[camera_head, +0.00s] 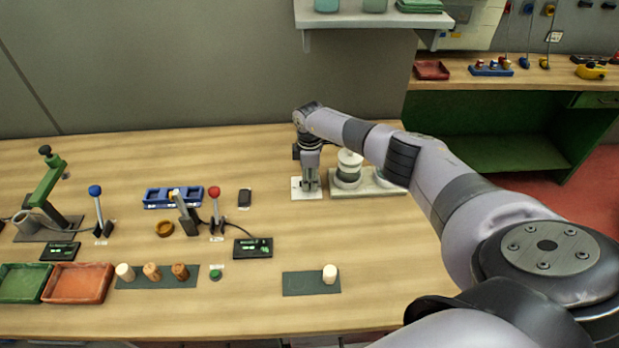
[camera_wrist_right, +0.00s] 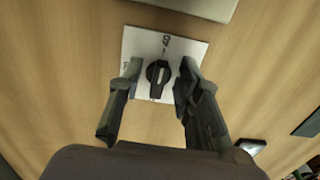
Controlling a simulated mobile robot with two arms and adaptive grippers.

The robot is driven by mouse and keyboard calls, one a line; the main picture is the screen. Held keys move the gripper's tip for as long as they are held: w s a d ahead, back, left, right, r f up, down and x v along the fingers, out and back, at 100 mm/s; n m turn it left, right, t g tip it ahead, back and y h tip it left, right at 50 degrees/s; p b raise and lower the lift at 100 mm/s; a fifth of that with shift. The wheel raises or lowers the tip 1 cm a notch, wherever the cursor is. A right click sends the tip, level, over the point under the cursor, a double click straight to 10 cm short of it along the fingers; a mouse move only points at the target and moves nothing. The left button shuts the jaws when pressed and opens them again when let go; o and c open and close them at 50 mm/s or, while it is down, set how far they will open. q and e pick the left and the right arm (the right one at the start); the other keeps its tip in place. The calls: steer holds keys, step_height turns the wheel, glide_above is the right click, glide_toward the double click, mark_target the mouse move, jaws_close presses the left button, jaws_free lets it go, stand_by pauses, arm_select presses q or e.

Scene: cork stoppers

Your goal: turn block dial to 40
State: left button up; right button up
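The block dial is a black knob (camera_wrist_right: 158,78) on a white square plate (camera_wrist_right: 187,50) with dark markings, lying on the wooden table. In the head view the plate (camera_head: 297,193) shows under my right gripper (camera_head: 311,186), which points straight down over it and hides the knob. In the right wrist view the two fingers of my right gripper (camera_wrist_right: 159,80) stand apart on either side of the knob, with gaps visible between them and it. My left gripper is not in view.
A pale base with white round parts (camera_head: 349,170) stands just right of the dial plate, partly behind my right arm. A dark mat (camera_head: 300,285) with a white stopper (camera_head: 330,273) lies in front. Levers (camera_head: 216,215) and a black display (camera_head: 253,248) stand left. Table between is clear.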

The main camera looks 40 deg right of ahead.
steer(key=shift+r, duration=0.25)
step_height(320, 180, up, 12)
steer(key=shift+f, duration=0.25)
stand_by(0.5)
